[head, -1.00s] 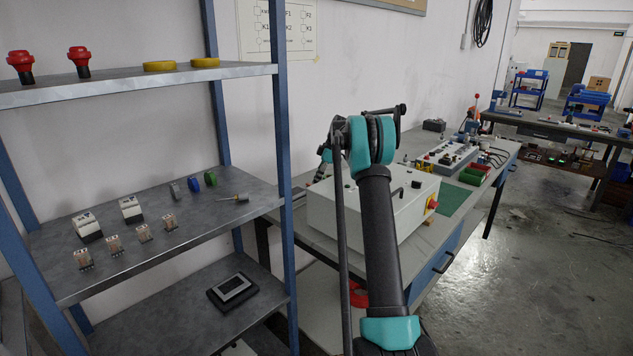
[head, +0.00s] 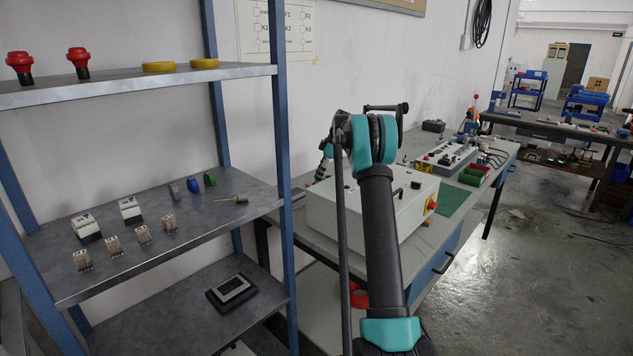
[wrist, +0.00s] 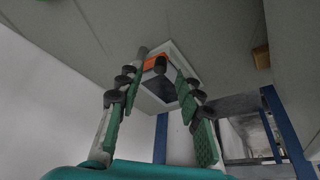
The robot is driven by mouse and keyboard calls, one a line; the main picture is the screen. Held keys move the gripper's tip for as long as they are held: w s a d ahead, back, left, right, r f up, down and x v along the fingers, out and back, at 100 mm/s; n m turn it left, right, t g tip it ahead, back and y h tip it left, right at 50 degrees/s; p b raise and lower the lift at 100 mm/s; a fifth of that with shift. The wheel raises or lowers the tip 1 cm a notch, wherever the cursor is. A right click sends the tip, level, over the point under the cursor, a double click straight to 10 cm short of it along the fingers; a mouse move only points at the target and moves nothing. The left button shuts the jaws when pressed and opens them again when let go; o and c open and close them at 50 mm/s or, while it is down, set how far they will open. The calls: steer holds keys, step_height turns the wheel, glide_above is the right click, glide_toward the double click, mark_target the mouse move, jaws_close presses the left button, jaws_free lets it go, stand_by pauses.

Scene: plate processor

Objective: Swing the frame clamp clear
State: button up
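In the wrist view, my gripper (wrist: 161,82) has its two green-padded fingers apart, with a visible gap between them. Beyond the fingertips is a pale, box-like unit with a dark panel (wrist: 160,89). An orange part (wrist: 155,63) lies at its edge, close to the left fingertip; it may be the frame clamp, but I cannot be sure. I cannot tell whether a finger touches it. In the head view, my arm hides most of the gripper and whatever is in front of it.
A grey box (head: 405,222) with a red knob on yellow (head: 431,205) stands on the workbench, behind my arm. A shelf rack (head: 285,180) is close on the left. Floor to the right is open.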

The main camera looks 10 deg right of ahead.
steer(key=v, duration=0.9)
steer(key=shift+r, duration=0.2)
